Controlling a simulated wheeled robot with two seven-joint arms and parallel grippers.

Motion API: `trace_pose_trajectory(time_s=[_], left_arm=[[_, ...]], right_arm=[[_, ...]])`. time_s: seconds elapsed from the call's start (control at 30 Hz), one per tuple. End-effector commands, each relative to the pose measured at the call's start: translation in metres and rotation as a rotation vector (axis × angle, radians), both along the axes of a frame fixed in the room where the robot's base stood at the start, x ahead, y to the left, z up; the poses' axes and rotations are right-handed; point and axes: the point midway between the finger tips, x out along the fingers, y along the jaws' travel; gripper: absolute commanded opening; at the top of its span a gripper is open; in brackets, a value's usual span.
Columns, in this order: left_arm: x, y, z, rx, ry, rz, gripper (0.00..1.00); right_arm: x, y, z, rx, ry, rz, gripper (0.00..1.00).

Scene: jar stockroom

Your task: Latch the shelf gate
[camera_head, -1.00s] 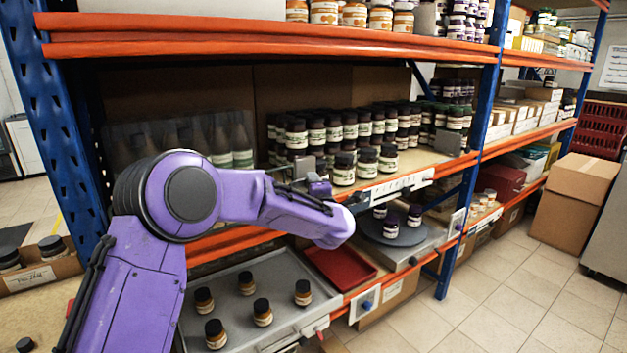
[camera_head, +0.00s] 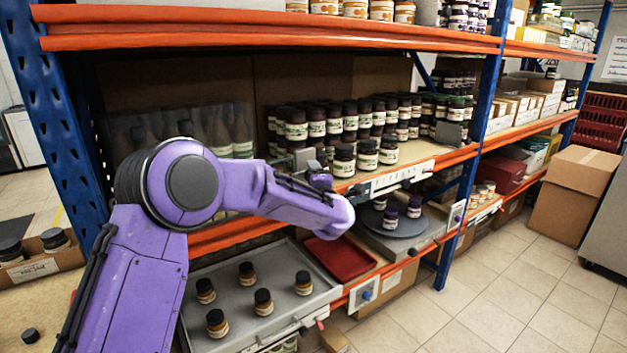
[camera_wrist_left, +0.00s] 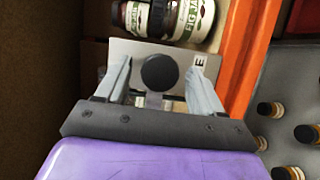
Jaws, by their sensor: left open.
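A pale lettered strip (camera_head: 400,177), which looks like the shelf gate, runs along the front edge of the middle shelf, below the front jars. In the left wrist view a light grey plate (camera_wrist_left: 203,64) bearing a letter E has a round black knob (camera_wrist_left: 158,73). My left gripper (camera_wrist_left: 160,66) is open, with one finger on each side of the knob; I cannot tell whether they touch it. In the head view my purple arm hides most of that gripper and the strip's left part. I cannot make out a latch. My right gripper is out of view.
Dark-lidded jars (camera_head: 366,155) stand close behind the strip. Below are a grey tray (camera_head: 225,312) with several jars, a red tray (camera_head: 341,258) and a round turntable (camera_head: 393,222) with jars. A blue upright (camera_head: 487,100) stands to the right.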

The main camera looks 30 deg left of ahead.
Motion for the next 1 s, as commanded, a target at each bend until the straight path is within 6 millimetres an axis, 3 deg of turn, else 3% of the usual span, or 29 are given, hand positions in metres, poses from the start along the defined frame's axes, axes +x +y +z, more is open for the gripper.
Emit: trace_pose_trajectory(time_s=[0.13,0.5,1.0], left_arm=[[-0.012,-0.013,-0.002,0.001,-0.001,-0.003,0.67],[-0.068,-0.068,-0.001,0.002,0.001,-0.002,0.67],[-0.074,-0.074,0.000,0.000,0.001,0.000,0.67]], right_arm=[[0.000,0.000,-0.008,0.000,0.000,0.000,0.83],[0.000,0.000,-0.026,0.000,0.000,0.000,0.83],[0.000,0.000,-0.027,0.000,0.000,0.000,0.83]])
